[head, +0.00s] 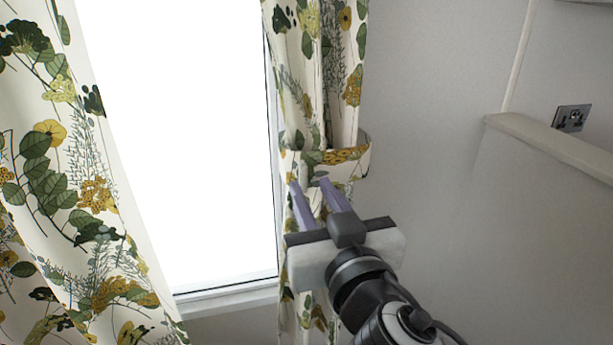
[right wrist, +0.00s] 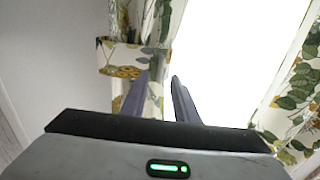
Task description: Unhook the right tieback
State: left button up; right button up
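The right tieback (head: 345,163) is a floral band wrapped around the gathered right curtain (head: 335,60), with its right end near the grey wall. In the right wrist view the tieback (right wrist: 118,62) shows ahead and to the left of the fingers. My right gripper (head: 310,183) is open and empty, with two purple fingers apart, in front of the curtain just below the band. In the right wrist view a gap shows between the fingertips (right wrist: 159,76). I see no clear contact with the band. The hook is hidden. My left gripper is out of view.
A bright window (head: 190,130) fills the space left of the right curtain, above a sill (head: 228,300). The left curtain (head: 60,180) hangs wide at the left. A ledge (head: 550,143) with a socket (head: 572,118) is at the right. The wall between is bare.

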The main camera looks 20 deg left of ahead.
aim_at(305, 178)
jog(key=shift+x, duration=2.1)
jog(key=shift+c, duration=0.4)
grip_shut()
